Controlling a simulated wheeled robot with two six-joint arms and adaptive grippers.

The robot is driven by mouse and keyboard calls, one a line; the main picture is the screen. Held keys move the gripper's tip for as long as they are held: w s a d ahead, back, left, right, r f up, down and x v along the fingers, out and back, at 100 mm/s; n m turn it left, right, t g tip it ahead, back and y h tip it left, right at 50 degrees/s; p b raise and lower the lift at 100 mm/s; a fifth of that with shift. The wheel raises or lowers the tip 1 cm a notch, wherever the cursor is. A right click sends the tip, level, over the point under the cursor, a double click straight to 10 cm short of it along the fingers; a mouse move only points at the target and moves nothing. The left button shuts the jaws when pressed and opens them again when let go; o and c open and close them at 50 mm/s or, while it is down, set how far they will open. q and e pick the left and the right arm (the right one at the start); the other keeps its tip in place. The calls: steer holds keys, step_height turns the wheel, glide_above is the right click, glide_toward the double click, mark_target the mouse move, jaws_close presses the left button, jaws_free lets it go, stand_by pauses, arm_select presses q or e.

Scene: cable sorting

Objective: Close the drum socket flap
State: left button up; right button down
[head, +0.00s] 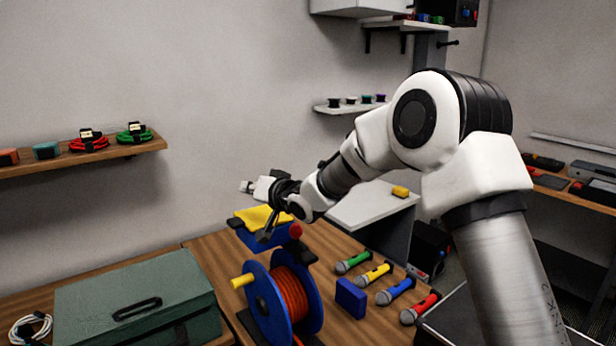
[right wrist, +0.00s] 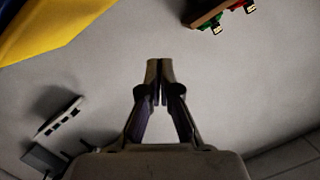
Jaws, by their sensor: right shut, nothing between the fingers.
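The cable drum (head: 256,285) stands on the wooden bench, with blue side discs and orange cable (head: 291,290) wound between them. A blue socket box (head: 250,236) sits at its top, with the yellow flap (head: 256,216) over it. The flap looks tilted; I cannot tell its exact angle. My left gripper is out of view.
A green case (head: 85,300) stands left of the drum, beside a white cable coil (head: 32,328). A blue block (head: 351,298) and several coloured microphone-like items (head: 374,274) lie to the right. A wall shelf (head: 85,158) holds red and green coils.

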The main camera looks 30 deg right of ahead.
mark_target(232, 221)
steer(key=a+f+n+b, duration=0.1)
steer(key=f+b, duration=0.1)
steer(key=a+f+n+b, duration=0.1)
steer(key=f+b, duration=0.1)
steer(key=f, duration=0.1)
steer(key=a+f+n+h+b, duration=0.1)
steer(key=f+b, duration=0.1)
steer(key=shift+a+f+b, duration=0.15)
steer(key=shift+a+b, duration=0.2)
steer(key=shift+b, duration=0.05)
steer(key=shift+s+f, duration=0.1)
steer(key=shift+f, duration=0.05)
steer(key=shift+f, duration=0.15)
